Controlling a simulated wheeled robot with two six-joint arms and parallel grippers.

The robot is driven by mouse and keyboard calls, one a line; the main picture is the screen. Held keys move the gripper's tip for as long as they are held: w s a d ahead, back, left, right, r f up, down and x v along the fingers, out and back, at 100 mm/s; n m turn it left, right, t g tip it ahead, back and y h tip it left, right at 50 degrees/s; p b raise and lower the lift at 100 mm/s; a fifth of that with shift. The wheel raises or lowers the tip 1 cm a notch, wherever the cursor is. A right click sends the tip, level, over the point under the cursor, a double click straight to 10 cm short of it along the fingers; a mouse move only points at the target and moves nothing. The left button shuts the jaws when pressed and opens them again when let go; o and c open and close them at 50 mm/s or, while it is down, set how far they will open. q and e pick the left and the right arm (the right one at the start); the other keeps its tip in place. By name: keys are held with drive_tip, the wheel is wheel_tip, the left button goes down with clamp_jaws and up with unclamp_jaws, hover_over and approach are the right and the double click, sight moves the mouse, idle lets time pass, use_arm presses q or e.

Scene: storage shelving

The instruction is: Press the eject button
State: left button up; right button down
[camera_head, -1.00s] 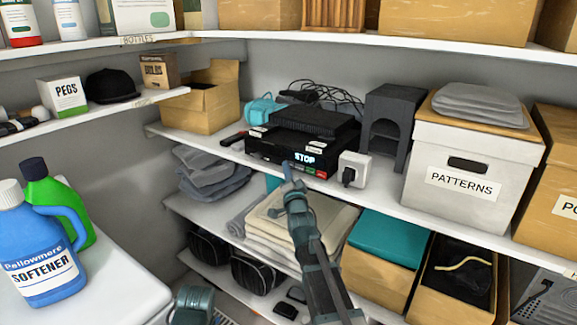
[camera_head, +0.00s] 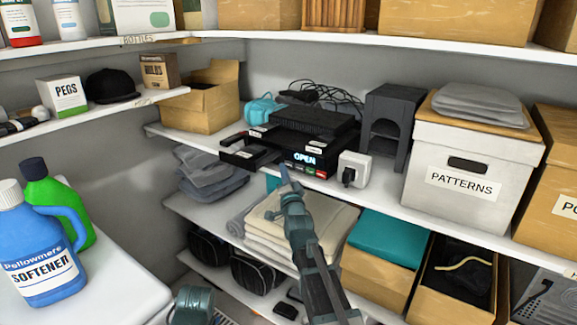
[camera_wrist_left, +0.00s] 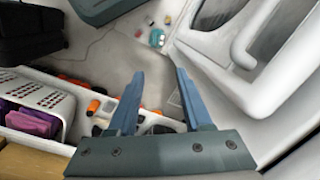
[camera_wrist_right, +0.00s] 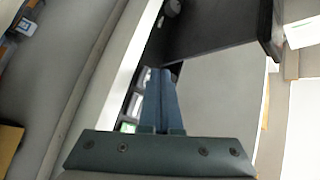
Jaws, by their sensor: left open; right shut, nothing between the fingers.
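The black disc player (camera_head: 268,146) sits on the middle shelf, its display (camera_head: 304,159) reading OPEN. Its tray (camera_head: 243,155) sticks out of the left part of its front. A row of small buttons (camera_head: 310,172) runs under the display; I cannot read which is eject. My right gripper (camera_head: 284,174) is shut and empty, just in front of and below the player's front. In the right wrist view its fingertips (camera_wrist_right: 160,72) are near the dark front and the jutting tray (camera_wrist_right: 215,25). My left gripper (camera_wrist_left: 158,75) is open and empty, over the floor.
A white plug block (camera_head: 355,168) stands right of the player, with a dark stand (camera_head: 388,128) behind it. Folded towels (camera_head: 262,215) lie on the shelf below. A PATTERNS box (camera_head: 465,165) fills the shelf to the right. Cables (camera_head: 325,95) lie behind.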

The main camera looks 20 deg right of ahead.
drive_tip(key=s+a, duration=0.1)
drive_tip(key=a, duration=0.1)
drive_tip(key=s+a, duration=0.2)
idle(0.5)
idle(0.6)
drive_tip(key=s+a+f+n+g+y+p, duration=0.1)
drive_tip(key=s+a+f+n+g+y, duration=0.2)
drive_tip(key=s+a+f+n+g, duration=0.45)
drive_tip(key=s+a+f+n+g+y+p, duration=0.2)
drive_tip(key=s+a+f+n+g, duration=0.2)
drive_tip(key=a+f, duration=0.55)
drive_tip(key=s+f+n+g+h, duration=0.1)
drive_tip(key=s+g, duration=0.3)
drive_tip(key=s, duration=0.7)
drive_tip(key=s+d+f+n+g+h+p, duration=0.1)
drive_tip(key=s+f+n+g, duration=0.3)
drive_tip(key=s, duration=0.7)
drive_tip(key=shift+s+f+g+h+p, duration=0.15)
drive_tip(key=shift+s+g+h+p, duration=0.15)
drive_tip(key=shift+g+h, duration=0.45)
